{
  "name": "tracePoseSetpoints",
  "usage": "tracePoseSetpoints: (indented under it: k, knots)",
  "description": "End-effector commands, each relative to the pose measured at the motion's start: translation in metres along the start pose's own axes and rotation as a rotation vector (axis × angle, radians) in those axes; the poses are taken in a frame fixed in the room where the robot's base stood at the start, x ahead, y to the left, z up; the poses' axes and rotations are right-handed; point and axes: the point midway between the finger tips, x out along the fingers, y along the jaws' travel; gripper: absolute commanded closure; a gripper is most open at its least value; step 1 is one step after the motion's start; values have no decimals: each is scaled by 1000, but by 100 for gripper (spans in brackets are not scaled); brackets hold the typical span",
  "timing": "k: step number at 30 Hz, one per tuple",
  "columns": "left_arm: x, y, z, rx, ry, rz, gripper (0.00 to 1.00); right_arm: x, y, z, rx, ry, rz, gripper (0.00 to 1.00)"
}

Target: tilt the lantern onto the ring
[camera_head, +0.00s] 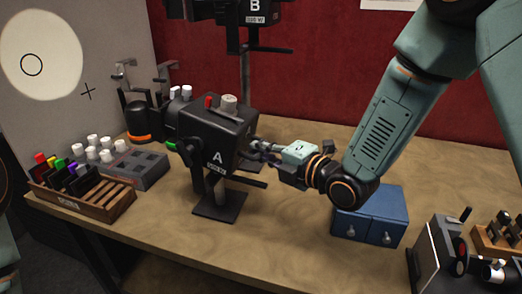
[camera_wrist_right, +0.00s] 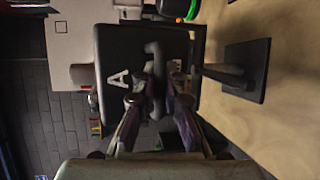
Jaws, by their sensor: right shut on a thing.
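The lantern (camera_head: 208,140) is a black box marked "A" on a stand, with a red knob and a grey knob on top. The lantern also fills the upper middle of the wrist view (camera_wrist_right: 115,45), turned sideways. My right gripper (camera_head: 256,150) is at its right side, shut on a dark handle (camera_wrist_right: 154,52) there. The ring (camera_head: 31,64) is a thin dark circle on the grey board (camera_head: 108,35). It lies inside a bright round patch (camera_head: 50,40), below and left of the patch's middle. My left gripper is out of view.
A second black lantern "B" (camera_head: 255,8) is above and behind. A small cross (camera_head: 88,91) is right of the patch. A wooden rack (camera_head: 95,205) and grey tray (camera_head: 147,172) stand left, a blue drawer box (camera_head: 370,215) right. The front middle of the table (camera_head: 250,255) is clear.

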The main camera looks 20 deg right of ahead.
Motion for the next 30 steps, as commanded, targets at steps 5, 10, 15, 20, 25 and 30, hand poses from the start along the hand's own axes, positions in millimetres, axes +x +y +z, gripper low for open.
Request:
tracePoseSetpoints:
  k: [5, 10, 15, 20, 25, 30]
  knots:
    - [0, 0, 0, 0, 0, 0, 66, -1, -1, 0, 4, 0, -3, 80]
    - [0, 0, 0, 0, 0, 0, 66, 0, 0, 0, 3, 0, -1, 66]
    - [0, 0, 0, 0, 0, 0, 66, 0, 0, 0, 2, 0, 0, 66]
    - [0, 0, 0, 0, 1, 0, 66, -2, 1, 0, 2, -1, 1, 66]
    - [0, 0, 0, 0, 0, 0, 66, -16, 1, 1, 6, -3, 2, 66]
    - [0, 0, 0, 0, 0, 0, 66, -36, 1, 2, 8, -5, 1, 66]
